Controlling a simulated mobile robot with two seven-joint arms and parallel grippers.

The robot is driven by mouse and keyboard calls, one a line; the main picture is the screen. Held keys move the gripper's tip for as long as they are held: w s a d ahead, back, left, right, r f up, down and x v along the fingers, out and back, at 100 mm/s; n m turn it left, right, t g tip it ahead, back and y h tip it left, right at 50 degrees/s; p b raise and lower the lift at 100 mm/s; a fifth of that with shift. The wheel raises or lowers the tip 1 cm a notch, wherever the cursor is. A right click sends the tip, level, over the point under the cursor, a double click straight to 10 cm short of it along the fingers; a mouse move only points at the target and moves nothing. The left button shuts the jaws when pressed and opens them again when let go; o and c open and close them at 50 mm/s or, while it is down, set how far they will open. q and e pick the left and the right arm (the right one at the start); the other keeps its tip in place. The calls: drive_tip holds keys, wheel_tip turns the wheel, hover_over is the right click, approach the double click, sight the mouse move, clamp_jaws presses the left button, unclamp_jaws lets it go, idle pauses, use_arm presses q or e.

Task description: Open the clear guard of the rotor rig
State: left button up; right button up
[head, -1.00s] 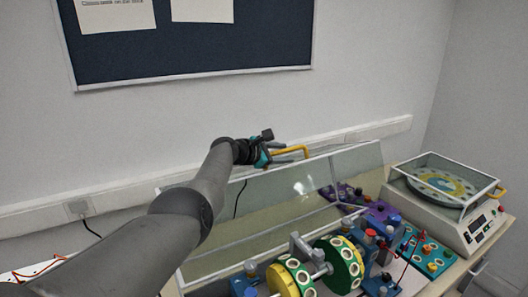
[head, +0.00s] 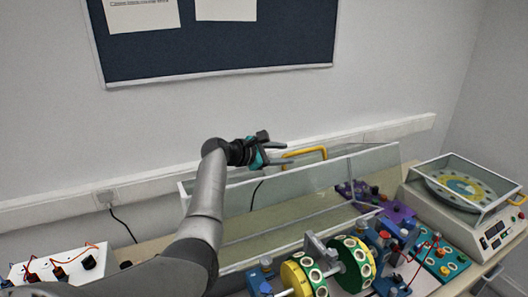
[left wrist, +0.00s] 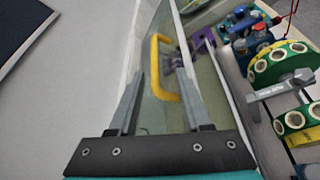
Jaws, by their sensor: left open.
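The clear guard (head: 235,203) of the rotor rig stands raised and tilted up behind the rotor, its yellow handle (head: 318,150) at the top edge. My left gripper (head: 279,151) is open beside the handle, at its left end in the head view. In the left wrist view the handle (left wrist: 154,68) shows between the two open fingers of my gripper (left wrist: 160,80), with no grip on it. The rotor with its green and yellow discs (head: 352,262) is uncovered in front of the guard. My right gripper is not in view.
A balance-like device with a clear lid (head: 462,183) stands at the right. Teal and purple modules with knobs and wires (head: 440,259) lie beside the rotor. A white box with wires (head: 60,262) is at the left. The wall with a dark board (head: 220,50) is close behind.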

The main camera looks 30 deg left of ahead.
use_arm(q)
drive_tip(key=shift+v, duration=3.4)
